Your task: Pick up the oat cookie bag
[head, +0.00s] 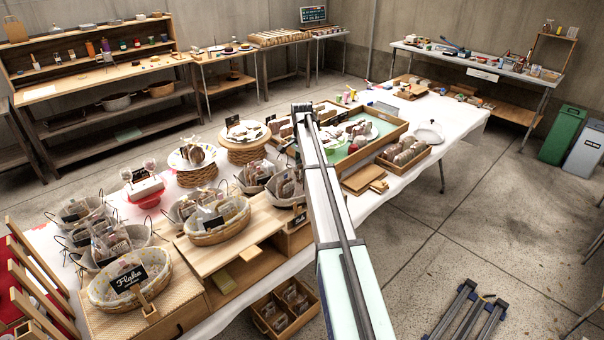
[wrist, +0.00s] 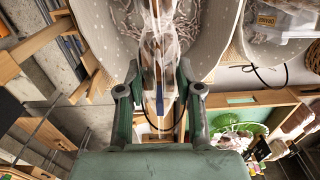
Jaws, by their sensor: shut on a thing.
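In the wrist view my gripper (wrist: 158,78) has its two green fingers on either side of a clear, crinkled plastic bag (wrist: 163,48), and it is shut on it. The bag's contents and any label are too unclear to read, so I cannot confirm that it is the oat cookie bag. Cloth-lined baskets (wrist: 105,22) lie just beyond the fingers. In the head view my arm reaches over the sale table, and the gripper and held bag cannot be made out there.
The white-clothed table (head: 385,185) is crowded with bagged goods in baskets. A basket with a black sign (head: 128,278) stands at the front left. A wooden tray with a green base (head: 398,128) lies right of my arm. A crate (head: 284,308) stands low at the front.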

